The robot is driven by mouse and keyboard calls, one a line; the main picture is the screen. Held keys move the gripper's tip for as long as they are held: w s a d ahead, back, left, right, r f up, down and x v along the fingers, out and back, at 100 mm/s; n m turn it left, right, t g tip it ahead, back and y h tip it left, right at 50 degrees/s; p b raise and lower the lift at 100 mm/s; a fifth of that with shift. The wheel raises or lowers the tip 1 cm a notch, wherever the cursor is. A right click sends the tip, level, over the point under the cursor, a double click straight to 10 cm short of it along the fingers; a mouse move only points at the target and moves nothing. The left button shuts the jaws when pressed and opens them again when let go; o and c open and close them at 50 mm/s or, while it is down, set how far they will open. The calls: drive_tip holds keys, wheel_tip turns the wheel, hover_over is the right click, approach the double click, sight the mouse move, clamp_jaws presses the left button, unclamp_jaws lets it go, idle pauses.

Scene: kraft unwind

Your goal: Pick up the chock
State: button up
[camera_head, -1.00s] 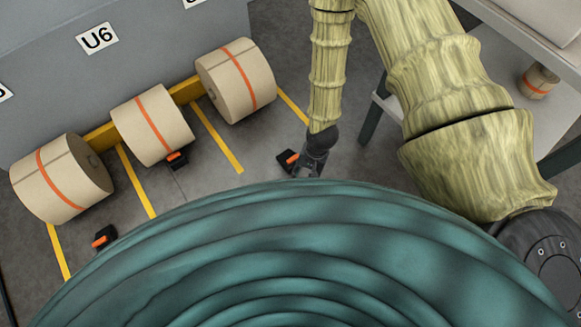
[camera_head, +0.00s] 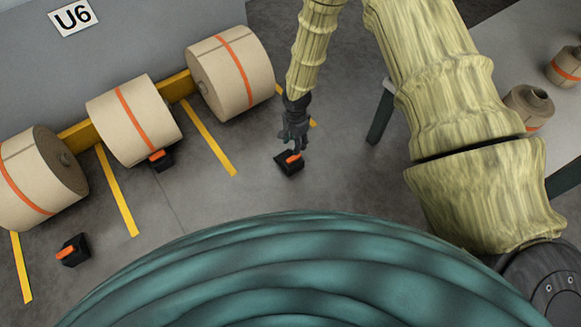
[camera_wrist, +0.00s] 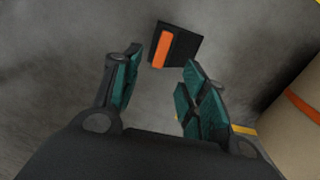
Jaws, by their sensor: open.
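A black chock with an orange stripe (camera_head: 289,162) lies on the grey floor, apart from the rolls. In the head view my gripper (camera_head: 294,143) is just above it and overlaps its upper edge. In the wrist view the chock (camera_wrist: 176,46) is beyond the fingertips, roughly between their lines. My gripper (camera_wrist: 158,85) is open there, its green-padded fingers apart with nothing between them. Two more such chocks show in the head view: one (camera_head: 162,160) at the middle roll, one (camera_head: 73,250) on the floor at the lower left.
Large kraft rolls (camera_head: 230,75) stand along a yellow rail (camera_head: 174,88) by the grey wall, with yellow floor lines between. One roll (camera_wrist: 296,110) is close at the right in the wrist view. A table with smaller rolls (camera_head: 529,104) is at the right.

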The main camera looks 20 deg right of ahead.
sight(294, 157)
drive_tip(key=shift+w+f+b, duration=0.25)
drive_tip(key=shift+f+b, duration=0.1)
drive_tip(key=shift+f, duration=0.3)
wheel_tip(294, 157, down, 4)
drive_tip(key=shift+f+b, duration=0.25)
drive_tip(key=shift+b, duration=0.6)
drive_tip(key=shift+s+a+f+b, duration=0.15)
drive_tip(key=shift+f+b, duration=1.65)
drive_tip(key=shift+f, duration=0.8)
drive_tip(key=shift+c, duration=0.2)
clamp_jaws()
